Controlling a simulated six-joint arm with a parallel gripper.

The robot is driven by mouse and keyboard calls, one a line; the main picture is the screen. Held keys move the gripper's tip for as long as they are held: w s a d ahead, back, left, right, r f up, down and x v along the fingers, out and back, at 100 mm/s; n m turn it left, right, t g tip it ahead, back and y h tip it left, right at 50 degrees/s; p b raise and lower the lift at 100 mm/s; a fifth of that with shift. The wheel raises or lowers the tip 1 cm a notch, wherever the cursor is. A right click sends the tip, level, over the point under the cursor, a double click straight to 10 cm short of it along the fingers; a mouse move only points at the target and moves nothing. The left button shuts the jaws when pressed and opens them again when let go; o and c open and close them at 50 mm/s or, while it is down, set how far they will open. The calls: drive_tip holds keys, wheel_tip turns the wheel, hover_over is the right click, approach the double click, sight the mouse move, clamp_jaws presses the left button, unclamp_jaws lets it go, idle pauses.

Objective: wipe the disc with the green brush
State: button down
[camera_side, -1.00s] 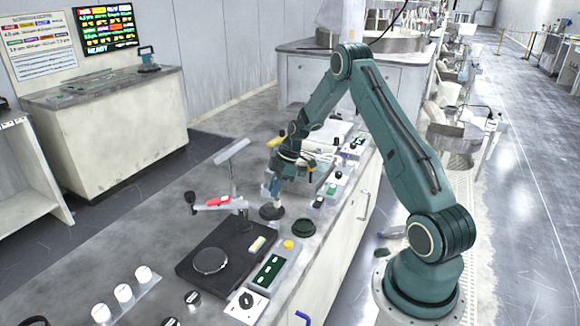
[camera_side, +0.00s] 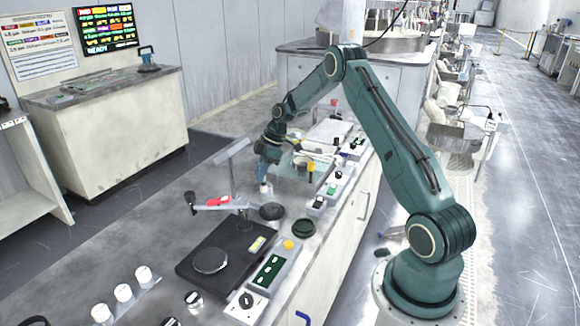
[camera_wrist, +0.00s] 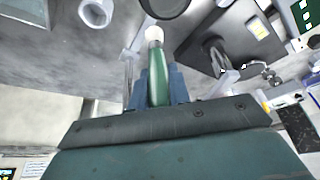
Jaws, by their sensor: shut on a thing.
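My gripper (camera_side: 267,172) is shut on the green brush and holds it above the bench, behind the black pad. In the wrist view the green handle of the brush (camera_wrist: 158,82) is between the jaws (camera_wrist: 158,92), with a whitish tip pointing away from me. In the side view the pale brush tip (camera_side: 266,188) points down, apart from the disc. The grey disc (camera_side: 210,261) lies flat on a black platform (camera_side: 236,236) nearer the camera. I cannot make out marks on the disc.
A stand with a T-shaped top (camera_side: 233,152) and a red-marked arm (camera_side: 218,202) rise between my gripper and the disc. A round black pad (camera_side: 272,211) and dark green dish (camera_side: 303,227) lie close by. White cups (camera_side: 123,292) stand at the front left.

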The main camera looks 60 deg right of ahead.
sight(260, 163)
drive_tip(key=shift+r, duration=1.8)
